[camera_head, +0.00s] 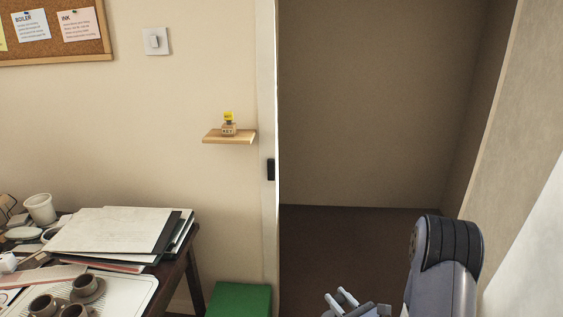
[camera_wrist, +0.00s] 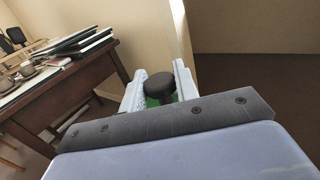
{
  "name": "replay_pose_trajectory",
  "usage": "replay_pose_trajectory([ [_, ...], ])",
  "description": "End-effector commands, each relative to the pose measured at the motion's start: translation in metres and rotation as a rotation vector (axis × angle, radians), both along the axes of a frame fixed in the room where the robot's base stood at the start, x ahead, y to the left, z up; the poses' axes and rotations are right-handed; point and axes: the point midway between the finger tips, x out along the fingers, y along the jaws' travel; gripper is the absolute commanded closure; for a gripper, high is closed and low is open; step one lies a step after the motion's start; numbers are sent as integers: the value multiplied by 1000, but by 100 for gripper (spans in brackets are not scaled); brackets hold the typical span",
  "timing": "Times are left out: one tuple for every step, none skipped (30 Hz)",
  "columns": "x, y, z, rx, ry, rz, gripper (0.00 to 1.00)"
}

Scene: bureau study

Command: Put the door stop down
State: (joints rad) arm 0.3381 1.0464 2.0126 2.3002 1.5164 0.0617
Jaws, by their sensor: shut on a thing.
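My gripper (camera_wrist: 160,78) is shut on the door stop (camera_wrist: 159,88), a dark, round-topped piece seen between the two pale fingers in the wrist view. The fingers and wrist plate hide its lower part. In the head view my gripper (camera_head: 350,303) shows only partly at the bottom edge, in front of the doorway, and the door stop cannot be made out there.
A green box (camera_head: 239,300) stands on the floor by the door frame. The desk (camera_head: 181,279) at the left bears folders (camera_head: 110,230) and cups on a tray. A small wall shelf (camera_head: 229,137) holds a yellow-topped item. The brown floor (camera_head: 340,245) through the doorway is clear.

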Motion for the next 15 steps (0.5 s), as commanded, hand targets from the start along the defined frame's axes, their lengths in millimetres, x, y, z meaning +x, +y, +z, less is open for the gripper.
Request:
replay_pose_trajectory([
  [1, 0, 19, 1, -5, 0, 100],
  [0, 0, 23, 1, -5, 0, 100],
  [0, 0, 29, 1, -5, 0, 100],
  [0, 0, 33, 1, -5, 0, 100],
  [0, 0, 37, 0, -4, 0, 100],
  [0, 0, 43, 1, -4, 0, 100],
  [0, 0, 47, 1, -4, 0, 100],
  [0, 0, 51, 1, -4, 0, 100],
  [0, 0, 57, 1, -4, 0, 100],
  [0, 0, 61, 1, -4, 0, 100],
  [0, 0, 66, 1, -4, -1, 100],
  [0, 0, 71, 1, -4, -1, 100],
  [0, 0, 76, 1, -4, -1, 100],
  [0, 0, 80, 1, -4, -1, 100],
  [0, 0, 85, 1, -4, -1, 100],
])
